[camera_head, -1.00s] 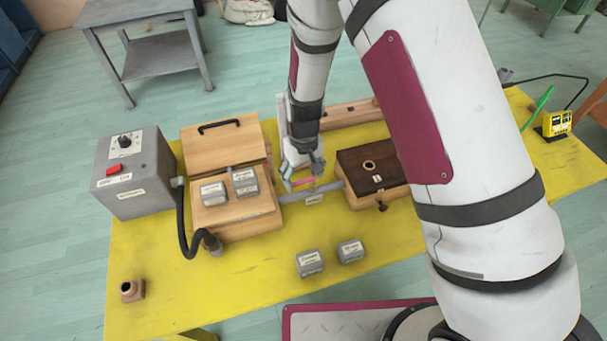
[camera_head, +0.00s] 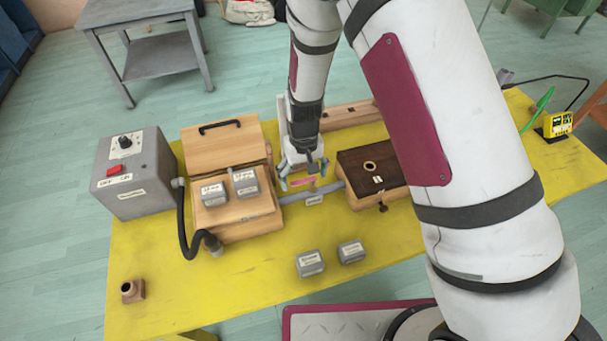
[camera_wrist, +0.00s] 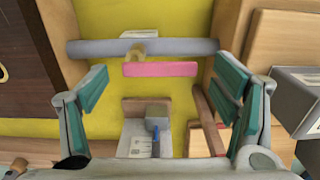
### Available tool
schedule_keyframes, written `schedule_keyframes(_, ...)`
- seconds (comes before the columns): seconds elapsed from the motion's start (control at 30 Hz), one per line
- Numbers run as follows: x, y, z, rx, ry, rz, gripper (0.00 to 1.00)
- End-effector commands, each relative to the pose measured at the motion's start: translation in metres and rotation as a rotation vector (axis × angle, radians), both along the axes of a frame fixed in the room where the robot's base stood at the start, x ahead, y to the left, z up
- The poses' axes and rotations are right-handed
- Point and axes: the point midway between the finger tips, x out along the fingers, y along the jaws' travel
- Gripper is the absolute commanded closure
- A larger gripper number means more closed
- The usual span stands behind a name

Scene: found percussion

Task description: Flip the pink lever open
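The pink lever (camera_head: 303,183) is a short bar beside the grey pipe (camera_head: 325,190) that runs between two wooden boxes. In the wrist view the pink lever (camera_wrist: 160,69) lies roughly parallel to the grey pipe (camera_wrist: 185,47), with a brass-coloured fitting (camera_wrist: 134,53) at one end. My gripper (camera_head: 303,172) is just above and behind the lever. In the wrist view my gripper (camera_wrist: 161,76) is open, with its green-padded fingers apart on either side of the lever and nothing between them held. Whether a finger touches the lever cannot be told.
A light wooden box (camera_head: 235,222) with raised lid and two grey blocks stands left. A dark-topped box (camera_head: 370,165) stands right. A grey control box (camera_head: 135,180) with red switch is far left. Two grey blocks (camera_head: 310,263) sit in front. The yellow table's front (camera_head: 245,285) is mostly clear.

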Motion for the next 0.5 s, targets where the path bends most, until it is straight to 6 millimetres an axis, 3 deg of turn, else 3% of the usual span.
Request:
schedule_keyframes(0.27, 0.001, 0.000, 0.009, 0.001, -0.003, 0.001, 0.19)
schedule_keyframes(0.5, 0.002, 0.001, 0.052, 0.003, -0.006, 0.001, 0.19)
